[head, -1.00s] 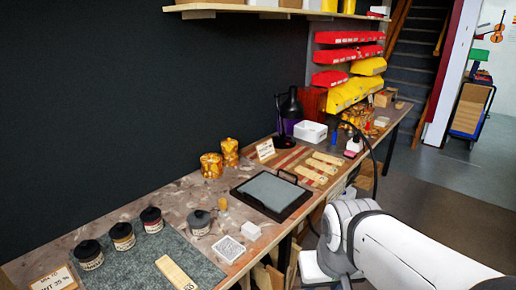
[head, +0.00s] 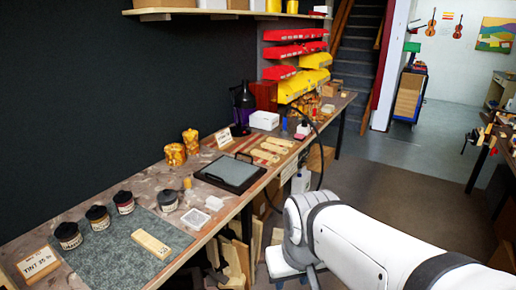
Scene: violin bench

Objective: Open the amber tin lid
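Three small jars with black lids stand in a row on the left part of the bench: a dark one (head: 68,236), a middle one with a brownish-yellow band (head: 98,218) and one with a reddish band (head: 124,203). All three lids look shut. The middle jar may be the amber tin, but its label is too small to read. Two amber-coloured mottled containers (head: 175,155) (head: 191,141) stand farther back near the wall. My gripper is not in view; only my white arm shows at lower right, apart from the jars.
A grey mat (head: 110,262) with a pale wooden block (head: 151,243) lies in front of the jars. A sign (head: 39,263), a grey-lidded pot (head: 168,200) and a black-framed tray (head: 230,172) are also on the bench. A shelf (head: 220,13) hangs above. Open floor lies to the right.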

